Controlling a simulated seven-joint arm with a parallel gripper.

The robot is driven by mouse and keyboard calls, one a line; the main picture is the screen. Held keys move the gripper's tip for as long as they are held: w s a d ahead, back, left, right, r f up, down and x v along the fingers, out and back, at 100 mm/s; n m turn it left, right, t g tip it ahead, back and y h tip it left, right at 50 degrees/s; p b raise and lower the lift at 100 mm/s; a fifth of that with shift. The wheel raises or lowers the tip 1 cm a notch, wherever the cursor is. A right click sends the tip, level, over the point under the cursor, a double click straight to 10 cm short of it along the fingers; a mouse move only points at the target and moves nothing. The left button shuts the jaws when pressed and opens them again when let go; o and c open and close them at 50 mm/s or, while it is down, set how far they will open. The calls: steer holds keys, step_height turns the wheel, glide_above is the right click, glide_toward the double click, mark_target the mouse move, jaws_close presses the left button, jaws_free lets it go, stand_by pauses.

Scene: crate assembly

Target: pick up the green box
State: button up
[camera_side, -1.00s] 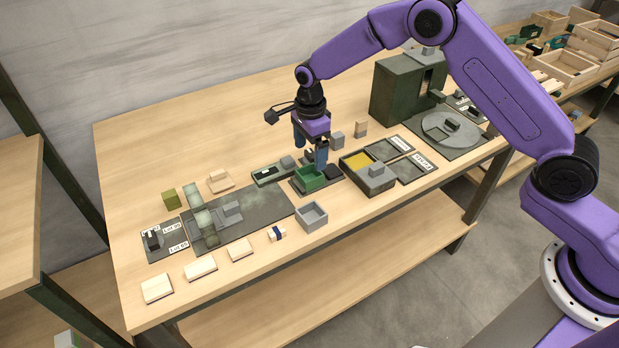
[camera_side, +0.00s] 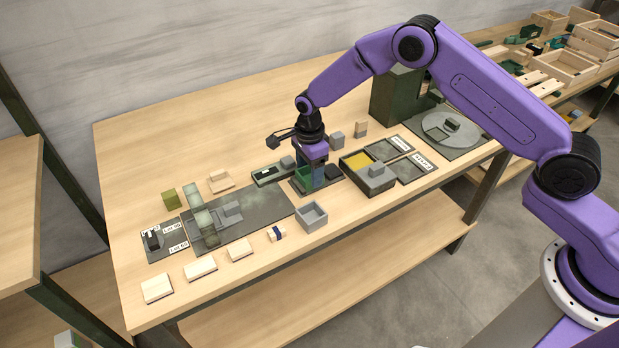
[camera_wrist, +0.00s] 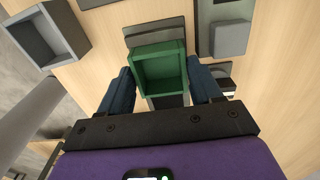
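The green box (camera_wrist: 160,70) is a small open-topped tray, seen from above in the wrist view. In the side view the green box (camera_side: 304,180) sits on a dark grey plate (camera_side: 299,189) and is partly hidden by my fingers. My gripper (camera_side: 312,181) is low over it. In the wrist view my gripper (camera_wrist: 160,68) has one blue finger at the left and one at the right of the box. The fingers look spread, with thin gaps at the box's sides. Any contact is hard to make out.
A grey open box (camera_side: 312,217) stands at the table's front. A dark tray with a yellow compartment (camera_side: 371,187) is close on the right. A narrow dark tray with a grey block (camera_side: 268,174) lies to the left. Bare table lies behind.

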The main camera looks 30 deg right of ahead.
steer(key=c, duration=0.6)
steer(key=shift+r, duration=0.1)
